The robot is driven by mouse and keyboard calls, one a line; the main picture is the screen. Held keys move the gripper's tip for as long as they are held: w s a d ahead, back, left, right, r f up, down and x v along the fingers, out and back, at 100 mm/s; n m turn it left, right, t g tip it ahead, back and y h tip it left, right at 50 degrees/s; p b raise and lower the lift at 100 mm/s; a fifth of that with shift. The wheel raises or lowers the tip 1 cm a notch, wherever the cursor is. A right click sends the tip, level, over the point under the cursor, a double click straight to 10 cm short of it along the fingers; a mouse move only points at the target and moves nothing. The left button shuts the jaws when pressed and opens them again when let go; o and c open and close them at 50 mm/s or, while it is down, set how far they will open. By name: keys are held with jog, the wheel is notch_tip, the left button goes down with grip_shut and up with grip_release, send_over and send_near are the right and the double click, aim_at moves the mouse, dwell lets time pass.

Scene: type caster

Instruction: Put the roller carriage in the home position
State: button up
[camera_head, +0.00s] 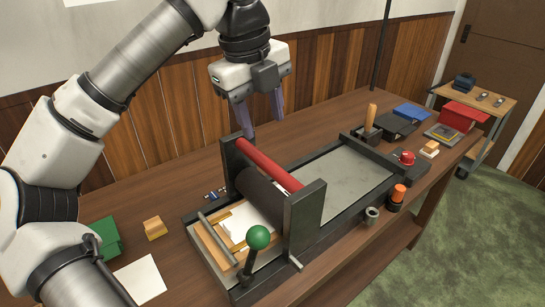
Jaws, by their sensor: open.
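The roller carriage (305,215) has two dark side plates, a red bar (268,164) across the top and a dark roller (262,193) below it. It stands over the near-left part of a long press bed (352,172). My gripper (263,124) is open and empty, pointing down. It is above the far side plate, by the far end of the red bar; its left finger overlaps that plate's top in the picture. I cannot tell whether they touch. No mark naming the home position is readable.
A green-knobbed lever (258,238) rises at the near-left end, beside a wooden frame (208,247) with white paper. The bed right of the carriage is bare up to a dark end block (368,155). A red button (406,158) and an orange-topped cylinder (398,194) stand at right.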

aim_at(273, 166)
jog(key=f, duration=0.3)
jog(key=w+d+f+p, duration=0.1)
jog(key=f, duration=0.3)
jog(key=d+f+p, duration=0.1)
jog(key=f, duration=0.3)
jog(key=shift+w+f, duration=0.2)
jog(key=shift+c, duration=0.2)
grip_shut()
